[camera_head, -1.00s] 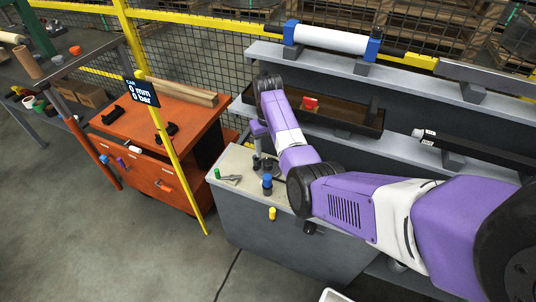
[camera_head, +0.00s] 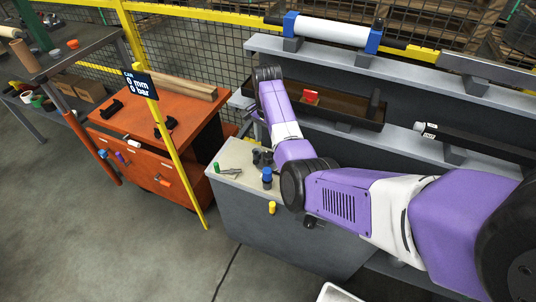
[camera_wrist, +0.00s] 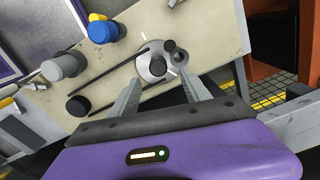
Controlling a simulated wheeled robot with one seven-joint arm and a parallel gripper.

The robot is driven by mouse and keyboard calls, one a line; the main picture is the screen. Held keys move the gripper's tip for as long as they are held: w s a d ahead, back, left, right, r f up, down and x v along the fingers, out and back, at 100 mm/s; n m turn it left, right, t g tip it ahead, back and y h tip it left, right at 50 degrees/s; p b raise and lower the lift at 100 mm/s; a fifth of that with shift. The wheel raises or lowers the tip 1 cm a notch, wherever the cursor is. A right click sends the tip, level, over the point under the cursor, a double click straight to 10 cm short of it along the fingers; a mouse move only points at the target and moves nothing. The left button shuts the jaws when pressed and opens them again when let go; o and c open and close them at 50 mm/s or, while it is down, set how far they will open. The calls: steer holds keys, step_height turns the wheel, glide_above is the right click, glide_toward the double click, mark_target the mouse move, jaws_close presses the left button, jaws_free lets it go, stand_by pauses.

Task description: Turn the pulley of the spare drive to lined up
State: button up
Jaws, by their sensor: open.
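A short white mark shows near the disc's upper edge. My gripper (camera_wrist: 160,77) is open, its two fingers apart, with the disc and knob just beyond the tips. No contact shows. In the head view my arm hides the pulley.
A blue-topped post (camera_wrist: 102,30) and a grey round knob (camera_wrist: 62,66) stand on the bench top (camera_head: 232,156). The orange cabinet (camera_head: 192,120) stands left of the bench, beyond a yellow post (camera_head: 174,155). A shelf with a brown tray (camera_head: 345,108) is behind my arm.

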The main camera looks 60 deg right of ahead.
mark_target(268, 155)
steer(key=m, duration=0.3)
steer(key=shift+s+d+r+m, duration=0.1)
steer(key=shift+s+m, duration=0.05)
steer(key=shift+m, duration=1.35)
step_height(268, 155, down, 8)
steer(key=shift+r, duration=0.1)
jaws_close()
